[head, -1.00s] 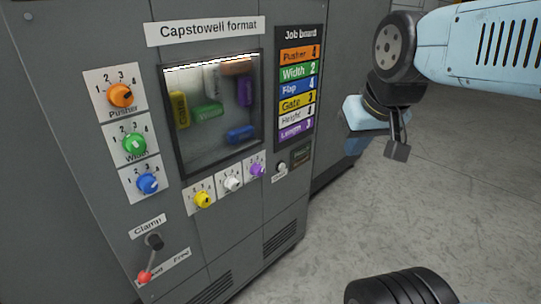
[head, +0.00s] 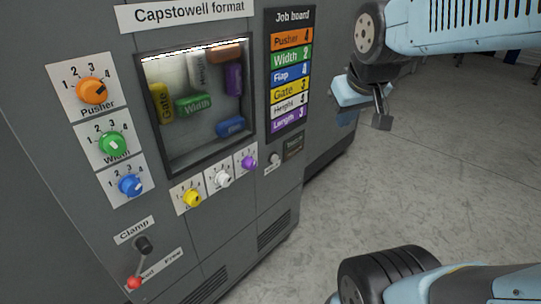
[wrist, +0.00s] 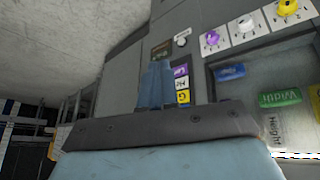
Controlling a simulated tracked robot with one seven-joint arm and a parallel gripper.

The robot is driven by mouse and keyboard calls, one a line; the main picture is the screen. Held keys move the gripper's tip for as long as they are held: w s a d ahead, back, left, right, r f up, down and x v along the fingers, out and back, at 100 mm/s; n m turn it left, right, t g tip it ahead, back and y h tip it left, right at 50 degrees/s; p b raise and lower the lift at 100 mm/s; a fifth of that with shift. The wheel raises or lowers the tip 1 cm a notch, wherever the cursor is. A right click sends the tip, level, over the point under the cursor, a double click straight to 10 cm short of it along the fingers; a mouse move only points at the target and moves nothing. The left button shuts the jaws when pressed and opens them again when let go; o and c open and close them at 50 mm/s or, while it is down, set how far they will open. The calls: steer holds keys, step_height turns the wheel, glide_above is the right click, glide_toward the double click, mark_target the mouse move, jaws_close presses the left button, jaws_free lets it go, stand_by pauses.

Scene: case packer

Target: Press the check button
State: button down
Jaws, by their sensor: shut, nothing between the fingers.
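The check button looks to be the small round pale button (head: 274,158) on the grey cabinet, below the job board and right of the purple dial; the label under it is too small to read. It also shows in the wrist view (wrist: 182,42), which is upside down. My gripper (head: 347,116) is to the right of the cabinet, apart from the button. Its blue fingers (wrist: 157,82) are shut and empty in the wrist view, with the button beyond their tips and slightly right.
A small dark display (head: 293,147) sits beside the button. Purple (head: 248,163), white (head: 222,179) and yellow (head: 191,198) dials lie left of it, under the window (head: 190,140). A red-knobbed clamp lever (head: 138,265) stands out lower left. Floor right of the cabinet is clear.

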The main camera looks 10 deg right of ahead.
mark_target(275, 159)
steer(key=w+d+f+n+t, duration=0.15)
steer(key=w+f+n, duration=0.25)
steer(key=w+f, duration=0.55)
steer(key=w+d+f+n, duration=0.35)
steer(key=w+f, duration=0.25)
steer(key=w, duration=0.6)
steer(key=w+a+f+n+y, duration=0.1)
steer(key=f+n, duration=0.3)
steer(key=f, duration=0.6)
steer(key=w+a+f+n+y, duration=0.2)
steer(key=w+f+n+y, duration=0.1)
steer(key=f, duration=0.8)
steer(key=shift+w+a+n+t, duration=0.2)
steer(key=shift+w+n+t, duration=0.15)
steer(key=shift+w+n, duration=0.3)
steer(key=shift+s, duration=0.1)
steer(key=w+a, duration=0.5)
steer(key=w, duration=0.2)
steer(key=shift+w+a, duration=0.15)
steer(key=shift+w+a+r, duration=0.1)
steer(key=shift+w+a, duration=0.05)
steer(key=shift+w, duration=0.15)
